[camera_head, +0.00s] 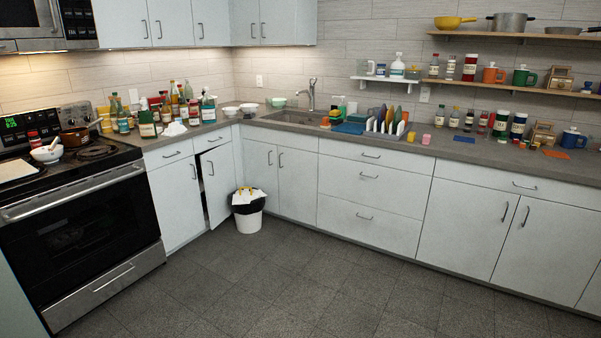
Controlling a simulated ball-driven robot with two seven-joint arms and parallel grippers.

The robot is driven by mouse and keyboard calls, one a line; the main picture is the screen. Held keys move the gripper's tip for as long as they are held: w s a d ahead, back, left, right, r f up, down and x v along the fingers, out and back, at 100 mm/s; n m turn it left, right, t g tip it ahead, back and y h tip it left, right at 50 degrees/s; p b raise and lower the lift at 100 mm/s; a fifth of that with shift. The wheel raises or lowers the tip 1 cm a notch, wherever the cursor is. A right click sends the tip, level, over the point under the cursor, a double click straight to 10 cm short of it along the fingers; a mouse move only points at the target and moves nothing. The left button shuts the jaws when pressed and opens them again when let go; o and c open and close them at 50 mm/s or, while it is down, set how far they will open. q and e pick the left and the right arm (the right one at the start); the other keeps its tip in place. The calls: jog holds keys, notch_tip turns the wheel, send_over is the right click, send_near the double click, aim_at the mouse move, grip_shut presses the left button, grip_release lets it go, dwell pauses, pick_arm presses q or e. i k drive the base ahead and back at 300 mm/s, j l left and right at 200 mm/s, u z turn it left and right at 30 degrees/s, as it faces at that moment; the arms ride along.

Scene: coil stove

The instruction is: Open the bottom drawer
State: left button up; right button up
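A stack of white drawers stands in the cabinets under the counter, right of the sink. Its bottom drawer (345,228) is shut flush, with a small metal bar handle (365,217) near its upper part. The middle drawer (335,182) and the top drawer (345,150) above it are also shut. The stove (75,215) at the left has its own low steel drawer (110,288), also shut, with a bar handle. Neither of my grippers is in view.
A white bin (249,222) with a black liner stands on the floor near the corner. A cabinet door (218,183) left of it is slightly ajar. The dark tiled floor (300,290) before the drawers is clear. Dishes and bottles crowd the counter (460,150).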

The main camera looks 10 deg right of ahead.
aim_at(393, 232)
jog(key=i+l+z, duration=0.3)
jog(key=i+z, duration=0.3)
jog(key=i, duration=0.25)
jog(key=i+l+z, duration=0.1)
jog(key=i+z, duration=0.2)
jog(key=i, duration=2.25)
jog(key=i+l+u, duration=0.15)
jog(key=i, duration=0.4)
jog(key=i+l+u, duration=0.15)
jog(key=i, duration=0.45)
